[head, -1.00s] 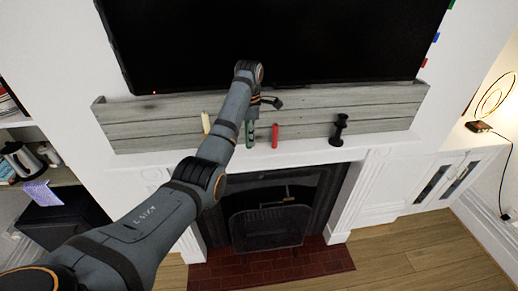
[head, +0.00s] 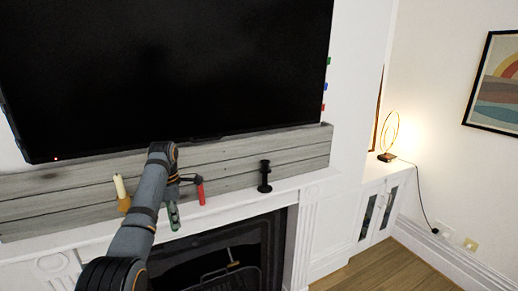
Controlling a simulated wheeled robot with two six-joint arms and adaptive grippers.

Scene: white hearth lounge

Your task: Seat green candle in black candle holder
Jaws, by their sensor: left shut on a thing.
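The green candle (head: 174,217) is upright at the front of the white mantel, partly hidden by my left arm. My left gripper (head: 174,200) is shut on it; the fingers are mostly hidden behind my wrist. I cannot tell whether the candle's base touches the mantel. The black candle holder (head: 264,177) stands upright on the mantel to the right, apart from my gripper, with nothing in it that I can see. My right gripper is not in view.
A red candle (head: 201,193) stands just right of my gripper. A cream candle in a yellow holder (head: 122,193) stands to its left. Grey boards (head: 60,196) and a large dark television (head: 170,70) rise behind. The mantel is clear between the red candle and the black holder.

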